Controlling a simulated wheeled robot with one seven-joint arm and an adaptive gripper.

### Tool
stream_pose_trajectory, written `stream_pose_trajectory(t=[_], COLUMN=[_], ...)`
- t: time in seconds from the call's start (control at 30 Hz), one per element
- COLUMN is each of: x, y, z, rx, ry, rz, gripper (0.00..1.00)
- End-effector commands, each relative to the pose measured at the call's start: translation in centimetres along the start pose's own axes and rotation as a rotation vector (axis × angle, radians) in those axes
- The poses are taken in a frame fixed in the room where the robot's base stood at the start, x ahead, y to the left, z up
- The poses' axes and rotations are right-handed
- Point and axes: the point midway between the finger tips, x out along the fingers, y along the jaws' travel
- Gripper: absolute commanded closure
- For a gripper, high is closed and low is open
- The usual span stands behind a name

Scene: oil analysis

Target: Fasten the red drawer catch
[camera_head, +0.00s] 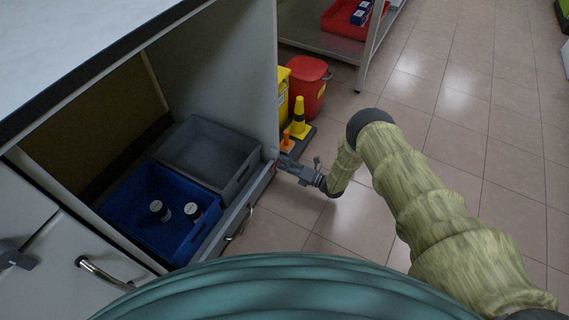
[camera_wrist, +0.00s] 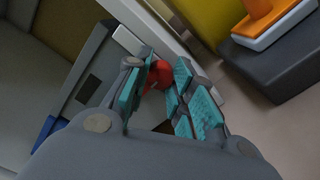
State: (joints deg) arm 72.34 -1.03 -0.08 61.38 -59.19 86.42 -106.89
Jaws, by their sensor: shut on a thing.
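The red drawer catch (camera_wrist: 158,75) shows between my gripper's teal-padded fingers in the wrist view. My gripper (camera_wrist: 153,98) is shut on it; the fingers hide much of its shape, and I cannot tell its exact angle. In the head view, my gripper (camera_head: 279,165) is at the far right end of the drawer's front edge (camera_head: 236,212), beside the cabinet's side panel. Only a small bit of red shows there. The drawer holds a grey bin (camera_head: 238,180) and a blue bin (camera_head: 128,215) with two dark, white-capped bottles (camera_head: 192,211).
A yellow cone (camera_head: 299,115), an orange piece (camera_head: 286,142) and a red bucket (camera_head: 308,85) stand just behind my gripper. A shelf with a red tray (camera_head: 345,22) is further back. Tiled floor (camera_head: 440,110) is clear to the right.

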Motion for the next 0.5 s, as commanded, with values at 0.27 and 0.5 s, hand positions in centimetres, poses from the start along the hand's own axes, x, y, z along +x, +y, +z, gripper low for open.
stream_pose_trajectory(t=[0.27, 0.5], x=[0.14, 0.13], y=[0.02, 0.01], z=[0.22, 0.21], rx=[-0.012, -0.011], ry=[-0.003, -0.002], rz=[0.001, 0.0], gripper=[1.0, 0.65])
